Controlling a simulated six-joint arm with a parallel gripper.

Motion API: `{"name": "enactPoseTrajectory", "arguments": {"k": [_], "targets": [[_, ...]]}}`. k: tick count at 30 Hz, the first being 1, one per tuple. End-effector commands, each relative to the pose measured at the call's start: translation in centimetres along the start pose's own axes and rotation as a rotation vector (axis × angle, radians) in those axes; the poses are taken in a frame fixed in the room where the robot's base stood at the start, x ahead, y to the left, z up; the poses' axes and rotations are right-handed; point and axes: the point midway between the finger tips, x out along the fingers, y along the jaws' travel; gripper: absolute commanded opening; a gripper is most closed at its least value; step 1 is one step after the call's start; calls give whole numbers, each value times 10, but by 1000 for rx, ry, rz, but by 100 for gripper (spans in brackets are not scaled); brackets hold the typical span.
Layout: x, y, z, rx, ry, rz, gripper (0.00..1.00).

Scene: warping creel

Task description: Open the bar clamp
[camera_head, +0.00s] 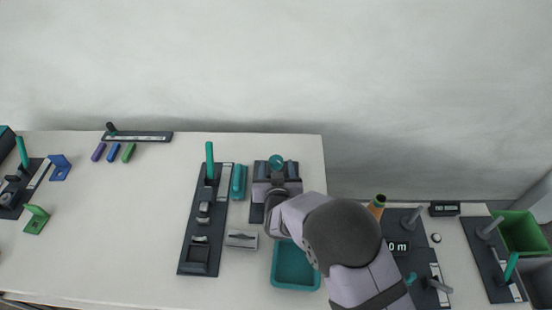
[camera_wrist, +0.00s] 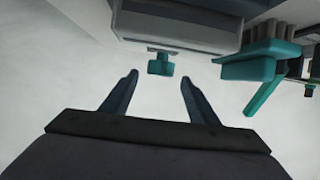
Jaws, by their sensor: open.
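No part is clearly labelled as the bar clamp, and I cannot tell for sure which one it is. A dark fixture with a round teal knob (camera_head: 277,160) stands near the right end of the left table, partly hidden by my arm. My gripper (camera_wrist: 158,82) is open and empty, its two fingers apart. In the wrist view a small teal T-shaped knob (camera_wrist: 160,66) under a grey block (camera_wrist: 180,25) appears just beyond the fingertips, between them. I see no contact. A long dark base with an upright teal lever (camera_head: 209,160) stands left of my arm.
A teal tray (camera_head: 290,285) sits beside my arm. A teal block (camera_head: 239,182) and a grey plate (camera_head: 241,239) lie near the long base. A teal part with a handle (camera_wrist: 250,70) is right in the wrist view. A green bin (camera_head: 520,232) stands far right. The table's left middle is mostly clear.

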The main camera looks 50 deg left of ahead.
Motion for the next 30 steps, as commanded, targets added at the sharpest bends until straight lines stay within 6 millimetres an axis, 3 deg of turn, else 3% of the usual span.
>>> {"name": "enactPoseTrajectory", "arguments": {"k": [12,27,28,30], "targets": [[40,0,0,0,-1,1,54],[48,0,0,1,0,0,54],[48,0,0,1,0,0,52],[48,0,0,1,0,0,35]]}}
